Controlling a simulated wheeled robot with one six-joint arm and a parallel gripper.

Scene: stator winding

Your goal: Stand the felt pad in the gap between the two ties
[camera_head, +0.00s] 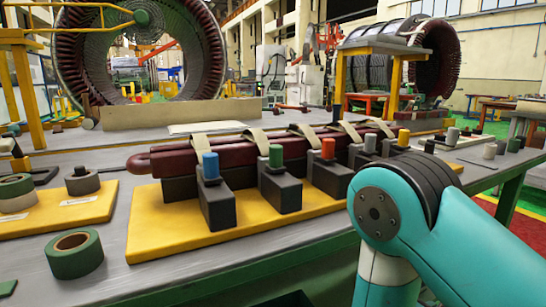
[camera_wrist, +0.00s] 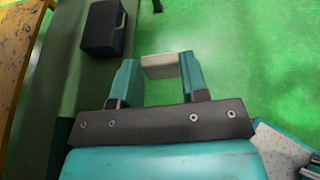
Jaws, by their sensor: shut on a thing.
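A pale beige block, which looks like the felt pad (camera_wrist: 161,61), is held between the fingertips of my gripper (camera_wrist: 160,73) in the wrist view. Green floor lies behind it there, and no coil shows in that view. In the head view my teal arm is at the lower right; my gripper and the pad are out of that view. A dark red coil bar (camera_head: 217,152) lies on dark blocks on a yellow board. Several beige ties cross over it, among them one at the left (camera_head: 256,139), one in the middle (camera_head: 304,133) and one further right (camera_head: 345,131). Gaps show between them.
Dark clamp blocks with blue (camera_head: 211,165), green (camera_head: 276,156) and orange (camera_head: 328,149) knobs stand along the coil's front. A green tape roll (camera_head: 75,254) lies at the table's front left. A dark case (camera_wrist: 103,27) shows in the wrist view.

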